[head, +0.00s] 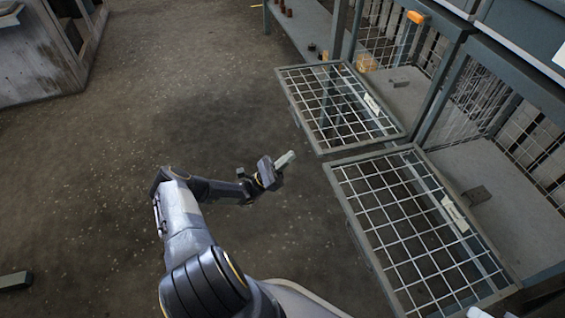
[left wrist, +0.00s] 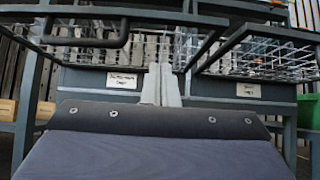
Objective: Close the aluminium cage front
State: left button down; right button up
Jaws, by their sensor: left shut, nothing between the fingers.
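Two grey-framed wire mesh cage fronts stand open, swung out flat from their cages: a far one (head: 330,149) and a near one (head: 343,209). Each has a white label, too small to read in the head view. In the left wrist view the left label (left wrist: 123,80) carries longer text than the right label (left wrist: 248,89); the left one seems to read aluminium, but it is blurred. My left gripper (head: 287,159) is shut and empty, left of the two fronts and apart from both. Its closed fingers (left wrist: 161,86) point toward the cages.
An orange piece (head: 418,17) sits on the upper frame. A bench (head: 312,30) with small reddish parts stands beyond.

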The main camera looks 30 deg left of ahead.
pick_arm(q)
jog(key=w+d+r+b, duration=0.1)
jog(key=w+d+r, duration=0.1)
jog(key=r, duration=0.5)
jog(key=shift+w+d+r, duration=0.25)
jog(key=shift+w+d, duration=0.05)
jog(key=shift+w, duration=0.2)
pick_arm(e)
jog(key=shift+f, duration=0.6)
pick_arm(q)
jog(key=shift+r, duration=0.1)
pick_arm(e)
jog(key=shift+r, duration=0.1)
